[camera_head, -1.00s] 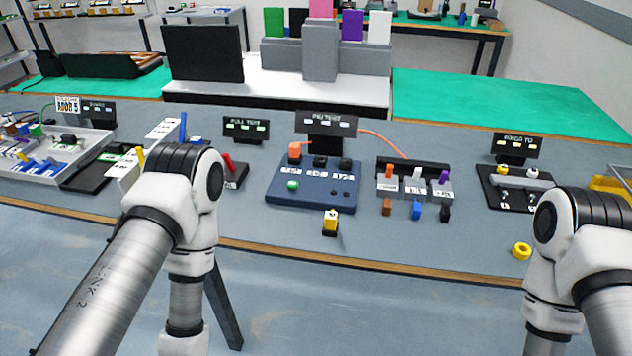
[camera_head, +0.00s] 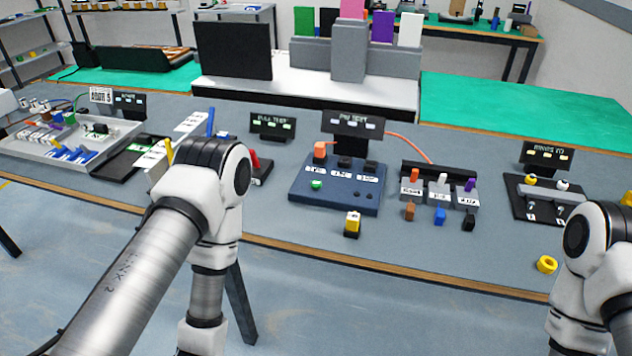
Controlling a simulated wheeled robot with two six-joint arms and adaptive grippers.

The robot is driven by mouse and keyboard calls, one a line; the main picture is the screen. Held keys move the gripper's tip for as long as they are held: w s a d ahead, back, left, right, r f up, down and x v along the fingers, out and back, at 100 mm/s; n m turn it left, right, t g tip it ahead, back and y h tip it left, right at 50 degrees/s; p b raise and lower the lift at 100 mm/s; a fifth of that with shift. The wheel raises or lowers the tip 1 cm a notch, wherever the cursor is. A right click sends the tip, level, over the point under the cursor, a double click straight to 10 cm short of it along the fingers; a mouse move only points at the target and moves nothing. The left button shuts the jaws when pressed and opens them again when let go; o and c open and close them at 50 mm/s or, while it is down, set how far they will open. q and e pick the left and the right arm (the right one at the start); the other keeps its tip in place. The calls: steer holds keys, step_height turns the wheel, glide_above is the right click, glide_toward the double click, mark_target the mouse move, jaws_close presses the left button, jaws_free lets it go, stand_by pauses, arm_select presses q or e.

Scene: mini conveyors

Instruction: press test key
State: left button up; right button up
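A blue test box (camera_head: 335,196) stands on the workbench near the middle, under a dark sign (camera_head: 352,124) that seems to read "PIN TEST". On its top are an orange block (camera_head: 320,150), two dark blocks behind white labels, a small green button (camera_head: 316,185) and two small dark spots on the front right. The label text is too small to read surely, so I cannot tell which part is the test key. A yellow and black piece (camera_head: 352,223) stands in front of the box. Both my grippers are below the picture; only arm links show.
Right of the box is a dark rack (camera_head: 440,188) with coloured plugs. A yellow ring (camera_head: 546,264) lies near the front edge at right. A grey tray (camera_head: 30,152) with parts is at left. My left arm covers some bench left of the box.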

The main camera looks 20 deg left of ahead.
arm_select(q)
jaws_close()
stand_by(1.0)
